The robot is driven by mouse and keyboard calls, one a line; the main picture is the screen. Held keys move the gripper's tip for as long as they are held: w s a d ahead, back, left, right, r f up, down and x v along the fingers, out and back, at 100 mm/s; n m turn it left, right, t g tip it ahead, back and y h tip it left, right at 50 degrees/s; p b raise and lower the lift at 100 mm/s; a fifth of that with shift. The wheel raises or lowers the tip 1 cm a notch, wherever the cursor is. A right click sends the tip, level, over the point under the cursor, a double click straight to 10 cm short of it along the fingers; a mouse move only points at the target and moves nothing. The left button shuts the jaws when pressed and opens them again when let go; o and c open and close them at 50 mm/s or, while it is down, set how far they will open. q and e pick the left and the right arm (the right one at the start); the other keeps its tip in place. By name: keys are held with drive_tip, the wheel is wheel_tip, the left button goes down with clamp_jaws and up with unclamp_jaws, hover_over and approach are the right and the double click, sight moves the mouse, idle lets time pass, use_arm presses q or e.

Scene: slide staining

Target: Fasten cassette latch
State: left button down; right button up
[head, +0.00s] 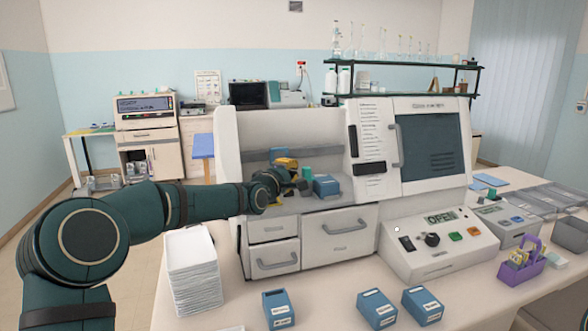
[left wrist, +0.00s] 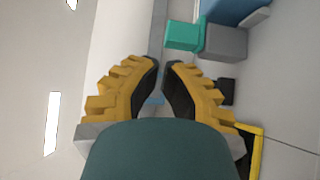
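My left gripper (head: 288,179) reaches into the open bay of the white staining machine (head: 385,152). In the left wrist view its yellow fingers (left wrist: 160,66) have a narrow gap at the tips, with nothing seen gripped. A green block (head: 306,172) and a blue box (head: 326,187) stand just right of the gripper in the bay. The green block also shows in the wrist view (left wrist: 183,36), beside a grey block (left wrist: 225,42). A yellow-orange piece (head: 287,163) is behind the gripper. I cannot make out a cassette or its latch. My right gripper is not in view.
Blue containers (head: 376,308) stand on the front table. A stack of white trays (head: 192,268) is at left, a control panel (head: 440,243) and purple caddy (head: 520,264) at right. The bay walls hem in the left arm.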

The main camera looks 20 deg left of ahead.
sight(308, 174)
use_arm(q)
drive_tip(key=shift+w+d, duration=0.2)
drive_tip(key=shift+w, duration=0.8)
drive_tip(key=shift+d, duration=0.1)
drive_tip(key=shift+w+d, duration=0.6)
drive_tip(key=shift+d, duration=0.2)
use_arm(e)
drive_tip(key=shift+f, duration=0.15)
use_arm(q)
drive_tip(key=shift+s, duration=0.15)
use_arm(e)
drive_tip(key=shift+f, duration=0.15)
